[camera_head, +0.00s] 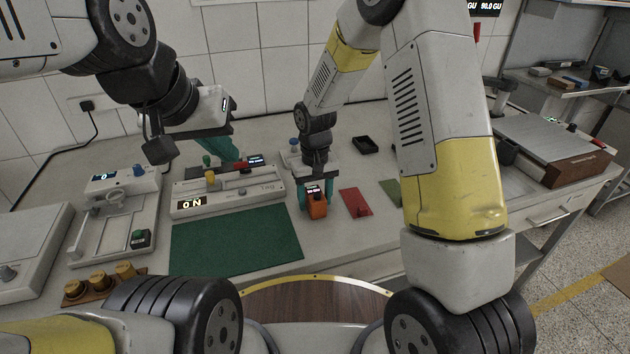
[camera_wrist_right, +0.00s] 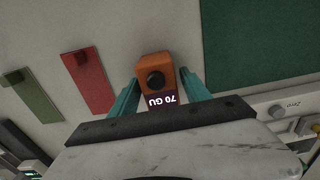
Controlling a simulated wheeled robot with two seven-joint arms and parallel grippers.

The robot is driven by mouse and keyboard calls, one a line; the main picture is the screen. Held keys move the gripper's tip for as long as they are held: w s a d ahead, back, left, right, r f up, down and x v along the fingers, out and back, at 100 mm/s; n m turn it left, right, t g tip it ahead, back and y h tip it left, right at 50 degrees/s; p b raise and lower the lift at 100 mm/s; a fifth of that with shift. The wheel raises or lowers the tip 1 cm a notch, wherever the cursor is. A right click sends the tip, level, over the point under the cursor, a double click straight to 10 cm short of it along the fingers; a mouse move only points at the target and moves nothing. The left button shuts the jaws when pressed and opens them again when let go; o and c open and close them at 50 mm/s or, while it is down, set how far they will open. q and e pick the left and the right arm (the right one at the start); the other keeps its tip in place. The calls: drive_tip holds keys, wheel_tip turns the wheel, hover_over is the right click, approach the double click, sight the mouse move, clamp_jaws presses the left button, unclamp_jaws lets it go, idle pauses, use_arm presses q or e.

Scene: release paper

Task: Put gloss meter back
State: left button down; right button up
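The gloss meter (camera_head: 317,206), a small orange block with a dark knob and a display, is on the table right of the green mat. In the right wrist view the gloss meter (camera_wrist_right: 156,68) shows "70 GU". My right gripper (camera_head: 315,196) is above it with its teal fingers on both sides, and narrow gaps appear beside the block. The right gripper (camera_wrist_right: 160,80) looks open around it. My left gripper (camera_head: 222,148) is over the back of the long tester, its teal fingers partly hidden by the wrist; its opening is unclear.
A dark green mat (camera_head: 235,238) lies at the front. A red strip (camera_head: 355,202) and an olive strip (camera_head: 391,190) lie to the right. The long tester (camera_head: 228,194), a white instrument (camera_head: 117,220) and a black tray (camera_head: 365,145) also stand on the table.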

idle(0.3)
wheel_tip(320, 180, up, 12)
drive_tip(key=s+d+r+m+t+y, duration=0.1)
drive_tip(key=s+d+r, duration=0.3)
drive_tip(key=d+r, duration=0.15)
drive_tip(key=s+d+r+m+t+y, duration=0.1)
drive_tip(key=s+d+r+t, duration=0.1)
drive_tip(key=s+d+r, duration=0.35)
drive_tip(key=s+d+r+t, duration=0.1)
drive_tip(key=s, duration=0.2)
drive_tip(key=s+d+r+t, duration=0.1)
drive_tip(key=s+r, duration=0.1)
drive_tip(key=s, duration=0.1)
drive_tip(key=s+d+r+m+t, duration=0.1)
drive_tip(key=s+r, duration=0.1)
drive_tip(key=s, duration=0.2)
drive_tip(key=shift+s+d, duration=0.1)
